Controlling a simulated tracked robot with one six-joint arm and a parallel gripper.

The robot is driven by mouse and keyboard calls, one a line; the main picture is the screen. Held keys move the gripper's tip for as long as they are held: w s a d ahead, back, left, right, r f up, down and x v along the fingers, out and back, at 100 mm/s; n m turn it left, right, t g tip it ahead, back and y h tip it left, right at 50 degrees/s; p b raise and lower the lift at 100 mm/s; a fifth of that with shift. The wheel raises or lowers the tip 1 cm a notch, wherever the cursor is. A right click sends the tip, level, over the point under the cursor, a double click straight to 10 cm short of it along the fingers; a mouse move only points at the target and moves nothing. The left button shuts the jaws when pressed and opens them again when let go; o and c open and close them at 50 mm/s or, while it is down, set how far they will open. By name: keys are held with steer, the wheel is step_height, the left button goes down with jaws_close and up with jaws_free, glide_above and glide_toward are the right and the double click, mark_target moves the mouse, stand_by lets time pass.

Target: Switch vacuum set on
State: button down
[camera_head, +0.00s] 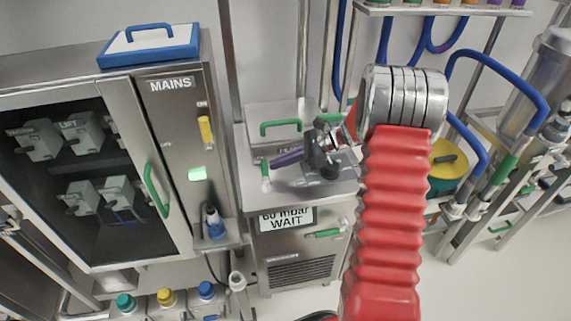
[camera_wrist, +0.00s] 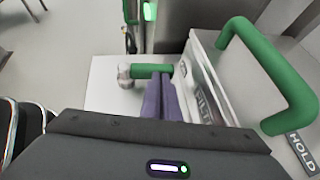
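The vacuum set looks to be the steel cabinet (camera_head: 299,245) at the centre of the head view. Its front display (camera_head: 285,219) seems to read "60 mbar WAIT". A small green lever (camera_head: 265,170) sits at the left of its top; in the wrist view the green lever (camera_wrist: 145,71) has a pale round end. My gripper (camera_head: 276,161) has purple fingers. In the wrist view my gripper (camera_wrist: 162,80) has its fingers side by side with no visible gap, tips right at the lever. I cannot tell whether they touch it.
A green bow handle (camera_wrist: 268,65) stands close on the right of my fingers, beside a HOLD label (camera_wrist: 302,150). The MAINS cabinet (camera_head: 172,100) is at left, with a yellow switch (camera_head: 205,131) and a lit green lamp (camera_head: 197,174). Blue hoses (camera_head: 500,72) hang at right.

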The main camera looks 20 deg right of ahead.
steer(key=shift+w+a, duration=0.35)
steer(key=shift+w, duration=0.1)
stand_by(0.3)
steer(key=shift+d, duration=0.1)
steer(key=d, duration=0.4)
steer(key=shift+s+f, duration=0.1)
steer(key=shift+s, duration=0.25)
steer(key=w+v, duration=0.1)
steer(key=v, duration=0.9)
steer(key=shift+w+d, duration=0.35)
steer(key=shift+d, duration=0.05)
